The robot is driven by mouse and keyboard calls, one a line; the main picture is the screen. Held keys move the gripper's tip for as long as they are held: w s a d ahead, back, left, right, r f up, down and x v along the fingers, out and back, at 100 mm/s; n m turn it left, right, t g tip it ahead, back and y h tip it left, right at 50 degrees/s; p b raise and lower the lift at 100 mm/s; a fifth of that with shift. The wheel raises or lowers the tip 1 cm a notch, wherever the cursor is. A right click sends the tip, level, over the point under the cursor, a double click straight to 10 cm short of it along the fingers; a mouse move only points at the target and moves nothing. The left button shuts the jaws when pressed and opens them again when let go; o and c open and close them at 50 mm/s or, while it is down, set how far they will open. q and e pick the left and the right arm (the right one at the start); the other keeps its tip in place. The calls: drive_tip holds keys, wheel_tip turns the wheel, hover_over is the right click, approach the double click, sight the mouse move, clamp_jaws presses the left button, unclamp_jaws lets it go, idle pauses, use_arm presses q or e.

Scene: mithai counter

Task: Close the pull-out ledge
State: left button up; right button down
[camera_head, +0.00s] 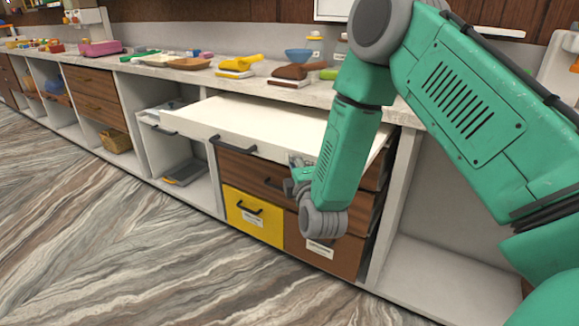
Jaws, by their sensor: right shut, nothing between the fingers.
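The pull-out ledge (255,120) is a white board standing out from under the countertop, above the brown drawers. Its front edge carries dark bar handles. My right arm comes in from the right and crosses in front of the ledge's right part, hiding some of it. My right gripper (296,178) is shut and empty, close to the right end of the ledge's front edge. Whether it touches the ledge I cannot tell. My left gripper is not in view.
Below the ledge are brown drawers and a yellow drawer (254,216). The countertop (130,64) holds a blue bowl (298,56), yellow and brown scoops, trays and a pink box (100,48). Open shelves lie on both sides. The marbled floor (110,230) in front is clear.

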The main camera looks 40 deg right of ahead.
sight(315, 145)
drive_tip(key=w+d, duration=0.1)
drive_tip(key=d, duration=0.2)
drive_tip(key=w+d, duration=0.1)
drive_tip(key=d, duration=0.2)
drive_tip(key=w+d+p, duration=0.1)
drive_tip(key=w+d, duration=0.1)
drive_tip(key=d, duration=0.2)
drive_tip(key=shift+r, duration=0.1)
drive_tip(key=w+d, duration=0.1)
drive_tip(key=d, duration=0.3)
drive_tip(key=w+d+b, duration=0.1)
drive_tip(key=w+d, duration=0.1)
drive_tip(key=d, duration=0.2)
drive_tip(key=w+d, duration=0.2)
drive_tip(key=d, duration=0.2)
drive_tip(key=shift+w+d+f, duration=0.1)
drive_tip(key=shift+d+f, duration=0.15)
drive_tip(key=shift+d, duration=0.05)
drive_tip(key=shift+w+d+b, duration=0.15)
drive_tip(key=shift+d+b, duration=0.15)
drive_tip(key=shift+d, duration=0.05)
drive_tip(key=shift+d+r, duration=0.1)
drive_tip(key=shift+r, duration=0.1)
drive_tip(key=shift+w+r, duration=0.1)
drive_tip(key=shift+r, duration=0.05)
